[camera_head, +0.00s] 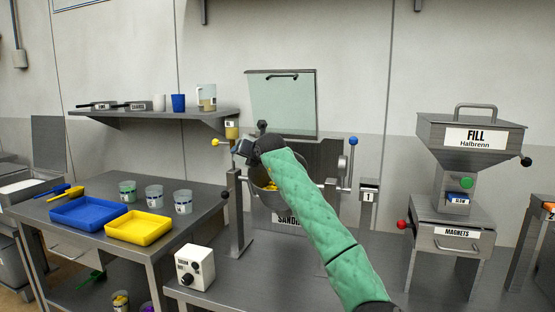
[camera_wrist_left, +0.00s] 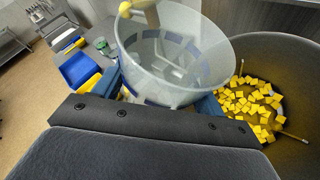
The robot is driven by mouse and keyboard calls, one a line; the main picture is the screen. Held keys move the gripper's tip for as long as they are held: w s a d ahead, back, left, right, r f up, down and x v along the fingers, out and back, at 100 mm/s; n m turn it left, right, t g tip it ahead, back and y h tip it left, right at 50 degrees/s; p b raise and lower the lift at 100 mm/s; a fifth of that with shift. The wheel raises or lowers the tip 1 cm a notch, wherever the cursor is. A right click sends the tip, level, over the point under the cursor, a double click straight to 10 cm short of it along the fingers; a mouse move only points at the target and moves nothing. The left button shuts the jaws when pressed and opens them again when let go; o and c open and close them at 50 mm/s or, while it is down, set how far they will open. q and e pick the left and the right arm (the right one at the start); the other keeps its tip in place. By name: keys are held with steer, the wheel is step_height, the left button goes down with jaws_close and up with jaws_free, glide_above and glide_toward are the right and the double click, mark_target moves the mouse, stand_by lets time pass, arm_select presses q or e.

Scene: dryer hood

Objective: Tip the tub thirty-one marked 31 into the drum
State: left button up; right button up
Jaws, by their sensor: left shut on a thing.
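My left gripper (camera_head: 243,150) is at the upper left of the drum (camera_head: 268,205) in the head view. In the left wrist view its blue fingers (camera_wrist_left: 160,96) are shut on a clear tub (camera_wrist_left: 150,50) with a blue band. The tub is beside and partly over the rim of the drum (camera_wrist_left: 295,75). I see no cubes in the tub; its number is not readable and its tilt is hard to judge. Several yellow cubes (camera_wrist_left: 250,103) and thin sticks lie in the drum. The right gripper is not in view.
Several clear tubs (camera_head: 154,197), a blue tray (camera_head: 88,212) and a yellow tray (camera_head: 138,228) stand on the left table. A yellow-knobbed lever (camera_head: 215,142) is close to the gripper. A control box (camera_head: 195,268) stands in front; the fill hopper (camera_head: 470,135) is at right.

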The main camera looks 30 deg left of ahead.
arm_select(q)
steer(key=shift+s+a+f+n+h, duration=0.2)
steer(key=shift+s+f+n+h, duration=0.05)
steer(key=shift+n+h, duration=0.15)
steer(key=shift+s+a+f+n+t, duration=0.35)
steer(key=shift+f+n+t, duration=0.15)
steer(key=shift+n, duration=0.3)
steer(key=shift+s+a+n+h+p, duration=0.15)
steer(key=shift+n+h+p, duration=0.25)
steer(key=shift+h+p, duration=0.1)
steer(key=shift+s+a+r+t, duration=0.1)
steer(key=shift+t, duration=0.2)
steer(key=shift+a+n+p, duration=0.1)
steer(key=shift+n+p, duration=0.2)
steer(key=shift+n, duration=0.1)
steer(key=shift+s+h, duration=0.1)
steer(key=shift+h, duration=0.2)
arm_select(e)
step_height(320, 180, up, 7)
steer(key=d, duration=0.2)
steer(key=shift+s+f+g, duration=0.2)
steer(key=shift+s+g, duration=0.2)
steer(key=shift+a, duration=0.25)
